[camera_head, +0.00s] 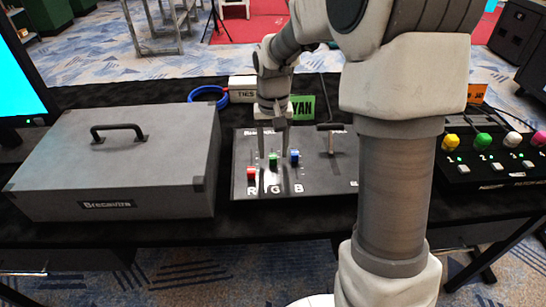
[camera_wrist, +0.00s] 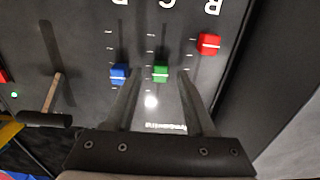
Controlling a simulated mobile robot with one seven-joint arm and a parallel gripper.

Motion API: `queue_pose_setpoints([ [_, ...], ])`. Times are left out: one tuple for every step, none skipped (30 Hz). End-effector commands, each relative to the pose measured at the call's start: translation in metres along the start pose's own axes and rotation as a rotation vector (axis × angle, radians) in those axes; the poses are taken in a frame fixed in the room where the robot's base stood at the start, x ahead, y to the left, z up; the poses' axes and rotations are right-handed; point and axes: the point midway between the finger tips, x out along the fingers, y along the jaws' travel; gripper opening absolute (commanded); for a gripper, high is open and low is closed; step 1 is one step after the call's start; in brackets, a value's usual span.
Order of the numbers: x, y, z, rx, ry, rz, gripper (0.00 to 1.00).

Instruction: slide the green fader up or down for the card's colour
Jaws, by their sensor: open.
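The green fader (camera_head: 273,160) is the middle slider on a dark panel (camera_head: 320,182), above the letter G. The blue fader (camera_head: 295,157) is at a similar height on its right, and the red fader (camera_head: 251,173) sits lower on its left. My gripper (camera_head: 272,150) is open above the panel, pointing down. In the wrist view, the green fader (camera_wrist: 160,74) shows between the two fingertips, with a gap to each; I cannot tell how deep they reach. A green card (camera_head: 303,108) behind the panel shows the letters "YAN"; its left part is hidden by my gripper.
A grey case (camera_head: 115,165) with a handle stands left of the panel. A T-handled lever (camera_head: 331,140) rises from the panel's right part. A box with coloured knobs (camera_head: 497,160) is at the right. A screen (camera_head: 18,80) at the far left glows cyan.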

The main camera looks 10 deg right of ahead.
Motion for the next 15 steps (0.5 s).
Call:
queue_pose_setpoints([
  [0.0077,0.0001,0.0004,0.000,-0.002,0.000,0.55],
  [0.0099,0.0000,0.0002,0.000,-0.001,0.000,0.55],
  [0.0122,-0.0001,0.0000,0.000,0.000,0.000,0.55],
  [0.0136,-0.0001,-0.0001,0.000,0.001,0.000,0.55],
  [0.0146,-0.0001,-0.0001,0.001,0.001,-0.001,0.55],
  [0.0156,-0.0002,-0.0001,0.001,0.001,0.000,0.55],
  [0.0160,-0.0001,-0.0001,0.001,0.001,0.000,0.55],
  [0.0162,-0.0001,-0.0001,0.001,0.001,0.000,0.55],
  [0.0163,-0.0002,-0.0001,0.000,0.001,0.000,0.55],
  [0.0162,-0.0001,-0.0001,0.000,0.001,0.000,0.55],
  [0.0161,-0.0001,-0.0001,0.000,0.001,0.000,0.55],
  [0.0161,-0.0002,-0.0001,0.000,0.001,0.000,0.55],
  [0.0160,-0.0001,-0.0001,0.000,0.001,0.000,0.55],
  [0.0160,-0.0001,0.0000,0.000,0.001,0.000,0.55],
  [0.0160,-0.0002,-0.0001,0.000,0.001,0.000,0.50],
])
